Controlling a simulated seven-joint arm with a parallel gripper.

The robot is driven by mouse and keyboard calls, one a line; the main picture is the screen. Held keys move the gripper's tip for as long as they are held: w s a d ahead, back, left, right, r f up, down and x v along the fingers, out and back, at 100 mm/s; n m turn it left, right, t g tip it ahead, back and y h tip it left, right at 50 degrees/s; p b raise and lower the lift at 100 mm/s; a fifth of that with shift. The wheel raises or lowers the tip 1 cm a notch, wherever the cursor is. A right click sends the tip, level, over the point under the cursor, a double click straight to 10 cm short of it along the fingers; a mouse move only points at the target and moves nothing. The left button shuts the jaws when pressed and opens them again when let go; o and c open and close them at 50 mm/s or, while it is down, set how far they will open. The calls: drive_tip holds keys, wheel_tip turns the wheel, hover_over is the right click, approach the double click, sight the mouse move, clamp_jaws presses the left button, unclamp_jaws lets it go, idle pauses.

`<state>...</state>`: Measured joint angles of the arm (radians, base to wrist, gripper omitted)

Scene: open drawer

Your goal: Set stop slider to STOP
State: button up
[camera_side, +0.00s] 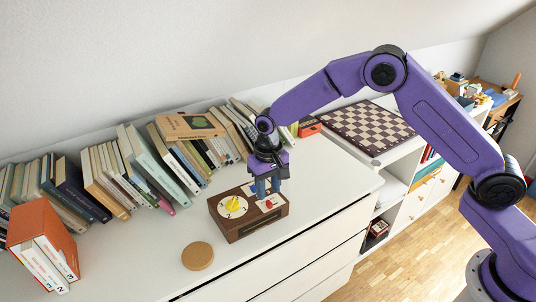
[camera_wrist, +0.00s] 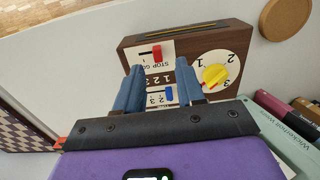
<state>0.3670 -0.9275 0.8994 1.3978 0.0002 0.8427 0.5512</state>
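A brown wooden box (camera_side: 240,229) with white panels sits on the white cabinet top; the wrist view shows it too (camera_wrist: 190,42). In the wrist view its red slider (camera_wrist: 157,52) stands at the right part of a short dark slot, beside an upside-down STOP/GO label (camera_wrist: 154,67). I cannot tell for sure which word it is at. A blue slider (camera_wrist: 169,94) and a yellow dial knob (camera_wrist: 214,75) are on the same face. My gripper (camera_wrist: 160,66) is open over the box, its blue fingers apart with the red slider just beyond the gap. It points down in the side view (camera_side: 265,190).
A round cork coaster (camera_side: 197,256) lies in front of the box. A row of books (camera_side: 130,170) leans along the wall behind. A chessboard (camera_side: 365,130) lies to the right.

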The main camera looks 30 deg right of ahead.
sight(268, 202)
wheel_tip(268, 202, up, 13)
idle(0.3)
idle(0.4)
drive_tip(key=s+d+n, duration=0.4)
drive_tip(key=s, duration=0.7)
drive_tip(key=s+d+r+n, duration=0.1)
drive_tip(key=s+d+n, duration=0.3)
drive_tip(key=s, duration=0.8)
drive_tip(key=s+d+n, duration=0.4)
drive_tip(key=s+d, duration=0.2)
drive_tip(key=s, duration=0.6)
drive_tip(key=shift+s+d+r, duration=0.25)
drive_tip(key=shift+r, duration=0.1)
idle(0.5)
